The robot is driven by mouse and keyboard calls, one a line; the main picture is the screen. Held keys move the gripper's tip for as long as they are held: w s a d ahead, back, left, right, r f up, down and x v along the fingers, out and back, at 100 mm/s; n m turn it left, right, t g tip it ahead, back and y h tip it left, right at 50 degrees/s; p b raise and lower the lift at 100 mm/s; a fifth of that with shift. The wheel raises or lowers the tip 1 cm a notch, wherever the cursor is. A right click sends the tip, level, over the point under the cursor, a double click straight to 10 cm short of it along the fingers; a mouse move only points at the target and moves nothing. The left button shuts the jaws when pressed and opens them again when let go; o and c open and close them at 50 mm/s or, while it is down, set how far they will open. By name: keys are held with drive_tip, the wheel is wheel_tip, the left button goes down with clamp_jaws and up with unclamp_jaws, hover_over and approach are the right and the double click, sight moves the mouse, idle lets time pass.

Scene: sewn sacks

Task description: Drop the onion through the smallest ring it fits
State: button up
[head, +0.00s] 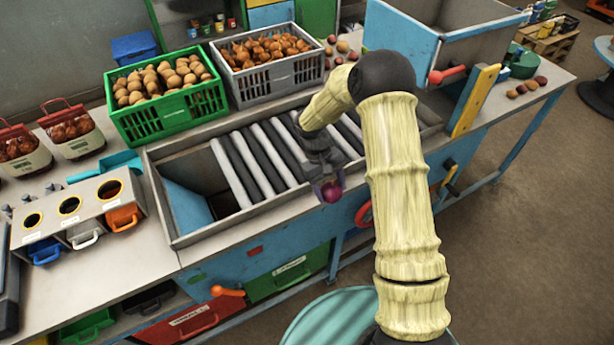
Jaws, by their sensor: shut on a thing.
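A red-purple onion (331,192) is held between the fingers of my gripper (328,186), which is shut on it. It hangs just in front of the near edge of the roller bed, at the right part of the sorting bench, apart from the rings. The small ring (33,220) is at the left, the middle ring (70,206) in the centre and the large ring (110,189) at the right. Blue, white and orange handled bins show below them.
A roller bed (262,158) with a raised metal frame lies between my gripper and the gauge. A green crate of potatoes (150,122) and a grey crate of onions (245,88) stand behind it. A teal scoop (122,163) lies near the gauge. Two red-handled baskets stand at left.

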drive_tip(key=d+f+m+b, duration=0.2)
drive_tip(key=f+b, duration=0.1)
drive_tip(key=f, duration=0.2)
drive_tip(key=s+d+f+m+g+y+b, duration=0.1)
drive_tip(key=d+f+m+b, duration=0.1)
drive_tip(key=f, duration=0.4)
drive_tip(key=shift+s+d+f+m+b, duration=0.3)
drive_tip(key=shift+d+b, duration=0.45)
drive_tip(key=shift+b, duration=0.2)
